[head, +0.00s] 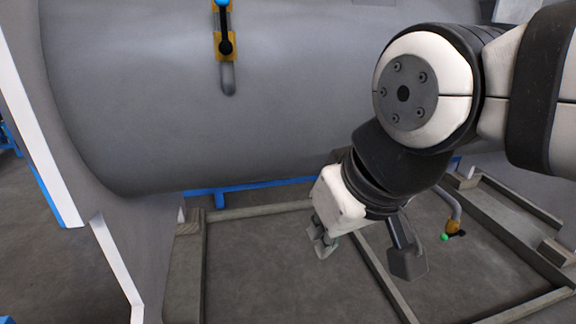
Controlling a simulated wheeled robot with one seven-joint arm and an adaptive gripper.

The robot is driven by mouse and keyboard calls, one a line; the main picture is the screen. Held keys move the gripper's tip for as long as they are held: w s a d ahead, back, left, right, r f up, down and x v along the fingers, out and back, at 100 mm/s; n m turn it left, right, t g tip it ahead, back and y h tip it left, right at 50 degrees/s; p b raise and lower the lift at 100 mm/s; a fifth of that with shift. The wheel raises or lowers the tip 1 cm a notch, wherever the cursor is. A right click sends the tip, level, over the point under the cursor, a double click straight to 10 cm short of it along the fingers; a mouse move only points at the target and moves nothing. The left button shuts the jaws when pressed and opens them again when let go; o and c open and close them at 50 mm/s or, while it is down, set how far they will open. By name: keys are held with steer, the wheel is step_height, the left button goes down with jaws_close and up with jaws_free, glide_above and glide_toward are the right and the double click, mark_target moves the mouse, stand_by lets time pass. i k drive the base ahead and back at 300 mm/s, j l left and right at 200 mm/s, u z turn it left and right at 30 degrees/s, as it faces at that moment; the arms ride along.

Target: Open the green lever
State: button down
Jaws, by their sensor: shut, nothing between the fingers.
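The exact angle of the lever's handle is hard to tell.
A large grey cylindrical shell (150,120) fills the back. A blue-knobbed lever on a yellow mount (225,45) is on its face. Wooden beams (260,210) frame the floor below. A white-edged flange (110,255) stands at left. Bare floor (270,270) lies below my gripper.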

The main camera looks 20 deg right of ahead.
mark_target(444, 236)
steer(key=z, duration=1.6)
steer(key=l+u, duration=0.1)
steer(key=l, duration=0.25)
steer(key=k+l+u, duration=0.1)
steer(key=l, duration=0.25)
